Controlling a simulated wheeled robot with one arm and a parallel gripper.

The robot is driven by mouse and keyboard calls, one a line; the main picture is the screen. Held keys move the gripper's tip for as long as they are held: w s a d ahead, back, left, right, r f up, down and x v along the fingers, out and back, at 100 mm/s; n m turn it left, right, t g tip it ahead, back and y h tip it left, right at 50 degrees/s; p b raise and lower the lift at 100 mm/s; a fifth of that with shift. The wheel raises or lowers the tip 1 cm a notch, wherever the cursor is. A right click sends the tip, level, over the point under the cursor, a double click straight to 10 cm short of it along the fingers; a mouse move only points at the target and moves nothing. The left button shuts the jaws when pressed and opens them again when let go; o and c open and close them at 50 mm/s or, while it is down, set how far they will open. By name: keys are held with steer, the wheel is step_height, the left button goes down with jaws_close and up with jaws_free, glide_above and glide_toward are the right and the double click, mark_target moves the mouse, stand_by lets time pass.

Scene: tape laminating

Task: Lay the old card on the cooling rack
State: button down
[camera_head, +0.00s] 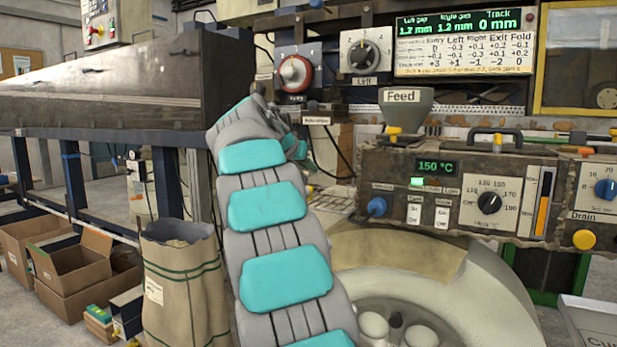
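My arm, grey with teal pads, rises from the bottom of the head view and bends over near the large dark metal housing (110,92). I cannot make out my gripper's fingers at its far end. No old card can be made out. A pale slatted or gridded piece (333,198) shows just right of my arm, below the machine front. It is partly hidden, and I cannot tell whether it is the cooling rack.
The machine panel (460,190) reads 150 °C and has knobs. A feed funnel (405,105) stands above it. A paper sack (188,290) and cardboard boxes (72,265) stand on the floor at left. A white labelled bin (592,318) is at lower right.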

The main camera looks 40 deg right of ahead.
mark_target(305, 176)
steer(key=shift+w+d+f, duration=0.1)
steer(key=shift+w+d, duration=0.35)
steer(key=shift+w, duration=0.1)
steer(key=shift+f, duration=1.7)
steer(key=shift+f, duration=0.1)
steer(key=c, duration=1.1)
jaws_free()
steer(key=shift+o, duration=0.2)
steer(key=shift+a+r, duration=0.1)
steer(key=shift+r, duration=0.1)
steer(key=b+v, duration=0.1)
steer(key=v, duration=1)
steer(key=shift+a, duration=0.1)
steer(key=shift+s+a+r, duration=0.15)
steer(key=shift+a, duration=0.15)
